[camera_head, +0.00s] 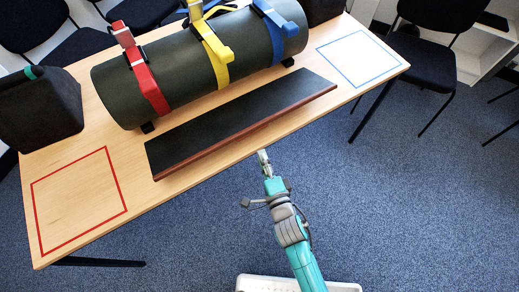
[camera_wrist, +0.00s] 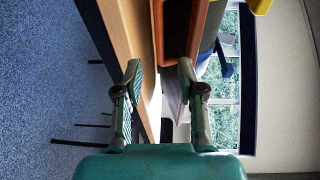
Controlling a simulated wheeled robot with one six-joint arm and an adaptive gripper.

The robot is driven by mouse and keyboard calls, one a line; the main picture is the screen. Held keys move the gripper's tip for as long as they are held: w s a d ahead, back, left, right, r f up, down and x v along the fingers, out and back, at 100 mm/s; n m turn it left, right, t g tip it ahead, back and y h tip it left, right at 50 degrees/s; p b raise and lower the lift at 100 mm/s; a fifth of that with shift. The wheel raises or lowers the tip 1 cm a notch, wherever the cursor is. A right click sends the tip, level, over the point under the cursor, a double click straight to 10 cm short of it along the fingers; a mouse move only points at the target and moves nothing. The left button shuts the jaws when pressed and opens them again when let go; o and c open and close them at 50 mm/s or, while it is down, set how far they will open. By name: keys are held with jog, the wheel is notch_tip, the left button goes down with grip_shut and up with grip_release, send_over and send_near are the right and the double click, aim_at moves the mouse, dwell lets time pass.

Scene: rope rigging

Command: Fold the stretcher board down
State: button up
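The stretcher board (camera_head: 240,118) is a long black panel with a reddish-brown edge. It lies along the table in front of a dark green cylinder (camera_head: 185,75); I cannot tell whether it is flat or tilted. In the wrist view its reddish-brown side (camera_wrist: 183,28) shows beyond the fingertips, nearer the right finger. My gripper (camera_head: 263,157) is at the table's near edge, just in front of the middle of the board. In the wrist view my gripper (camera_wrist: 160,72) is open, with its two fingers apart and nothing held between them.
Red (camera_head: 146,80), yellow (camera_head: 215,58) and blue (camera_head: 276,32) straps cross the cylinder. The wooden table (camera_head: 135,165) has a red square outline (camera_head: 118,180) and a blue one (camera_head: 335,67). A dark bag-like block (camera_head: 40,108) stands at left. Chairs surround the far side; the near floor is clear.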

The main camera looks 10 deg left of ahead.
jog(key=shift+s+d, duration=0.15)
jog(key=shift+s, duration=0.15)
